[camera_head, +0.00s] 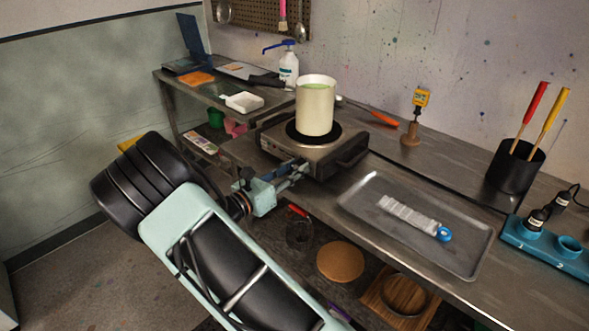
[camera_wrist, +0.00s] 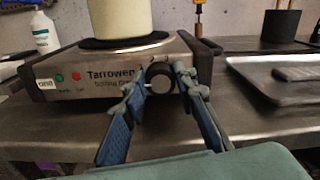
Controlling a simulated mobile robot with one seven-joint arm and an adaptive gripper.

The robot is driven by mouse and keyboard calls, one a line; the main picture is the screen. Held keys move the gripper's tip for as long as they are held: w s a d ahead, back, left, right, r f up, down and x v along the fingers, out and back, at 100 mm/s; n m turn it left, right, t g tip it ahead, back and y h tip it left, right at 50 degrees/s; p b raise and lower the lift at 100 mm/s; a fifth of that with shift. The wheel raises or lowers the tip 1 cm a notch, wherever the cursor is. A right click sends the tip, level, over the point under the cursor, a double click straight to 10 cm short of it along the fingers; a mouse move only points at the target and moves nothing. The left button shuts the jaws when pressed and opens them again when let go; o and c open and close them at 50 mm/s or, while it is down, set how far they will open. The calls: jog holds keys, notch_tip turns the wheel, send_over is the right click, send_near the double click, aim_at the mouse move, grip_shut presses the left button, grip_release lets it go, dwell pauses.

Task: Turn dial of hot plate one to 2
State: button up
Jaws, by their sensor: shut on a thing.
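The hot plate (camera_head: 332,153) is a silver box with a black round heating plate, on the steel bench in the head view. In the wrist view its front panel (camera_wrist: 70,82) carries a brand name, a green and a red light and a black dial (camera_wrist: 161,78) with a pale centre. In the head view my gripper (camera_head: 292,174) reaches the front of the hot plate, and the dial is hidden.
A cream pot (camera_head: 316,105) with green contents stands on the hot plate. A grey tray (camera_head: 358,212) lies to the right on the bench. A white pump bottle (camera_head: 288,68) stands behind left.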

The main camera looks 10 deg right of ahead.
dwell(0.3)
jog(key=m+b, duration=0.2)
jog(key=m, duration=0.1)
jog(key=shift+f, duration=0.15)
jog(key=m+b, duration=0.2)
jog(key=m, duration=0.1)
jog(key=shift+s+f+m, duration=0.1)
jog(key=shift+m, duration=0.3)
jog(key=m+b, duration=0.4)
jog(key=m, duration=0.1)
jog(key=shift+d+b, duration=0.1)
jog(key=shift+b, duration=0.2)
jog(key=shift+m+b, duration=0.95)
jog(key=shift+m, duration=0.15)
jog(key=o, duration=1.1)
jog(key=shift+o, duration=0.2)
